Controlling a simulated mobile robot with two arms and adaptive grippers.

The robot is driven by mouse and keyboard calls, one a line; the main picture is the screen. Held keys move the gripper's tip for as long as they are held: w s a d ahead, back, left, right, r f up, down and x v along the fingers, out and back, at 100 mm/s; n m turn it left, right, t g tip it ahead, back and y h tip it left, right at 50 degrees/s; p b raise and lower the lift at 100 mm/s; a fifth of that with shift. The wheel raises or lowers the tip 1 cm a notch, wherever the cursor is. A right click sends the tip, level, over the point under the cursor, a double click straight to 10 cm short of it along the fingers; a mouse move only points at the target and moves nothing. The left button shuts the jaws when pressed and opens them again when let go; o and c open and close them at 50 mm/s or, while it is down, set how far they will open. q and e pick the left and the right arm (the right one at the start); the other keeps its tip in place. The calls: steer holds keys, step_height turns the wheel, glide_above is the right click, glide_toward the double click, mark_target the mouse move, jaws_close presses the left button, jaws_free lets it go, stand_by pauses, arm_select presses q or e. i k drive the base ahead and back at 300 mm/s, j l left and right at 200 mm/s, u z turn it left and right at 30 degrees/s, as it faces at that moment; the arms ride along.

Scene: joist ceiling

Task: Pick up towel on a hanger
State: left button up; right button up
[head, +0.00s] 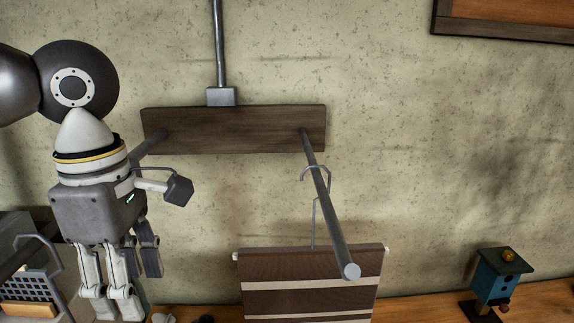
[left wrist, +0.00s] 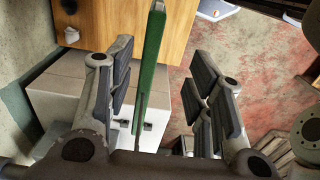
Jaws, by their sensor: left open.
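The towel (head: 310,272), brown with pale stripes, hangs on a hanger (head: 314,210). The hanger's hook is over a grey rod (head: 325,205) that sticks out from a dark wooden wall board (head: 234,130). My left gripper (head: 120,285) points down at the left of the head view. It is open and well apart from the towel, to its left. In the left wrist view its fingers are spread, with a green upright strip (left wrist: 152,70) seen between them; I cannot tell whether they touch it. The towel cannot be made out there. My right gripper is not in view.
A second rod (head: 152,143) comes out of the board's left end, partly behind my arm. A wooden surface (head: 420,307) runs along the wall below. A blue birdhouse (head: 497,277) stands on it at right. A grey crate (head: 30,285) is at lower left.

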mark_target(297, 285)
steer(key=k, duration=1.45)
